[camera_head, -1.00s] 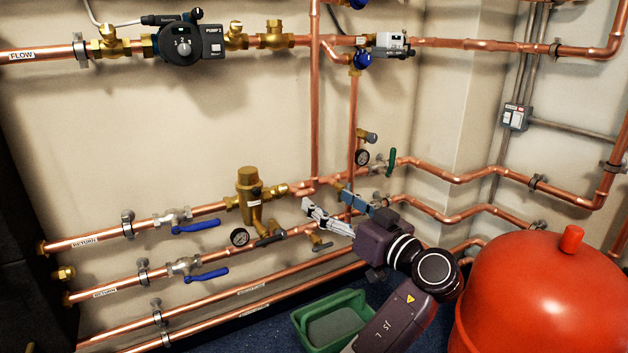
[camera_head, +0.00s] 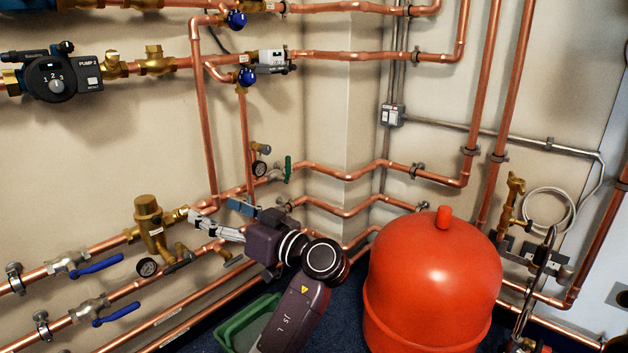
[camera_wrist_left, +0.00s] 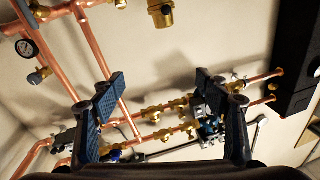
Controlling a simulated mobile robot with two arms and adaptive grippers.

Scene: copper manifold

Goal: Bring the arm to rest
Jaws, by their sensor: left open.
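My left gripper (camera_head: 217,216) is in front of the lower copper pipes, beside the brass valve body (camera_head: 149,222), in the head view. My left arm (camera_head: 297,314) reaches up to it from the bottom of the picture. In the left wrist view the two dark fingers (camera_wrist_left: 168,100) stand wide apart with nothing between them. Beyond them are the wall, copper pipes (camera_wrist_left: 92,42) and a pump (camera_wrist_left: 208,122). I cannot tell from the head view whether the fingers touch a pipe. My right gripper is not in view.
A red tank (camera_head: 432,285) stands right of my arm. A green tub (camera_head: 238,325) is on the floor, partly behind my arm. Blue-handled valves (camera_head: 95,266), a gauge (camera_head: 147,267) and a green lever (camera_head: 288,169) stick out from the pipes near the gripper.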

